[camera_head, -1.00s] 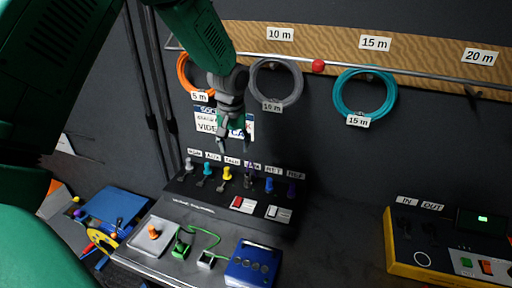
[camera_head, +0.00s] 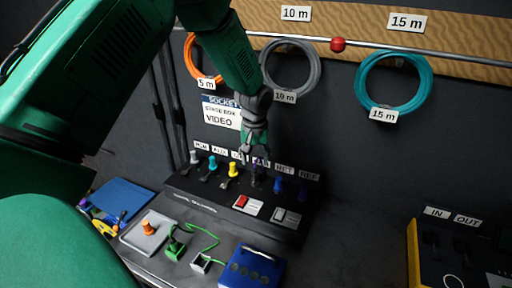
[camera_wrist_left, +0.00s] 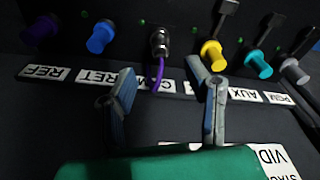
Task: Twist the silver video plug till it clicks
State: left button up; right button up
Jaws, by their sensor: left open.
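The silver video plug (camera_wrist_left: 159,42) sits in the panel's row of sockets, with a purple cable hanging from it. In the head view it lies below my left gripper (camera_head: 255,159) and is partly hidden by it. In the left wrist view my left gripper (camera_wrist_left: 162,92) is open. Its two fingers are spread to either side of the purple cable's line, apart from the plug. Nothing is between the fingertips. My right gripper is in neither view.
A yellow plug (camera_wrist_left: 212,54) and a blue plug (camera_wrist_left: 101,37) flank the silver one closely. Teal (camera_wrist_left: 257,64), grey (camera_wrist_left: 293,71) and dark purple (camera_wrist_left: 40,31) plugs share the row. A blue box (camera_head: 252,267) stands on the bench in front.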

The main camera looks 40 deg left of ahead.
aim_at(255, 170)
pick_arm(q)
jog(key=f, duration=0.7)
jog(key=shift+w+a+f, duration=0.35)
jog(key=shift+w+f, duration=0.05)
grip_shut()
